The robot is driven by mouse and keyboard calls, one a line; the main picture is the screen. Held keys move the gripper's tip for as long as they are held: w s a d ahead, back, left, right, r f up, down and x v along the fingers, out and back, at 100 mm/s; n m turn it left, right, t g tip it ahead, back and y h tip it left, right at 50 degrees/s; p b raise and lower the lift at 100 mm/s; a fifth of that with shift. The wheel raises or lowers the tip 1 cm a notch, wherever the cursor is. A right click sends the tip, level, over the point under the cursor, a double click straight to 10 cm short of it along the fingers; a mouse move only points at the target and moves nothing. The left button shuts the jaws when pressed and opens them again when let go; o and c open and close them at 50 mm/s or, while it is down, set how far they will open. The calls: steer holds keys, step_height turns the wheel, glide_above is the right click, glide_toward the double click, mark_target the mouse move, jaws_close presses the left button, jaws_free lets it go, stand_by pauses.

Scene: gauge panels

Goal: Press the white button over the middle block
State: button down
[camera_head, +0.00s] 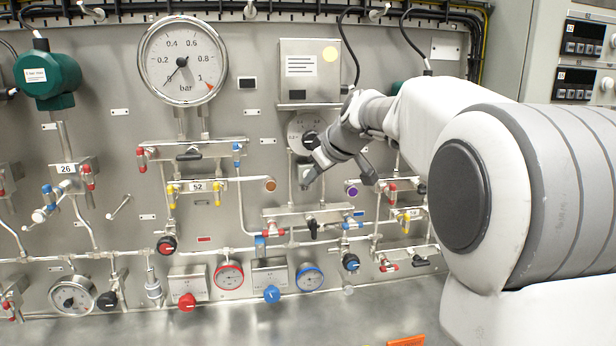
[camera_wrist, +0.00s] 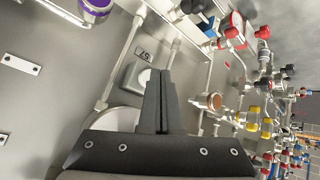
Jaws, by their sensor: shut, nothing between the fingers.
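My gripper (camera_head: 308,180) is at the panel's middle in the head view, above the middle valve block (camera_head: 290,215). In the wrist view its two dark fingers (camera_wrist: 159,75) are shut together with nothing between them. A small grey housing (camera_wrist: 131,77) with a pale round white button (camera_wrist: 146,77) shows just left of the fingertips, partly hidden by them. I cannot tell whether the fingers touch it. In the head view I cannot make out the button near my wrist and gripper.
A round gauge (camera_head: 301,128) sits just above my gripper, partly covered by my arm. A brown knob (camera_head: 270,185) and a purple knob (camera_head: 352,189) flank it. Pipes run beside it. A large gauge (camera_head: 182,61) and a metal box (camera_head: 309,71) are higher up.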

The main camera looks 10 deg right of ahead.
steer(key=shift+w, duration=0.1)
stand_by(0.3)
steer(key=shift+w, duration=0.3)
steer(key=shift+s, duration=0.15)
steer(key=shift+s+b, duration=0.25)
steer(key=shift+b, duration=0.15)
steer(key=s+b, duration=0.2)
steer(key=s, duration=0.1)
steer(key=shift+f, duration=0.15)
steer(key=shift+s+b, duration=1)
steer(key=shift+s, duration=0.5)
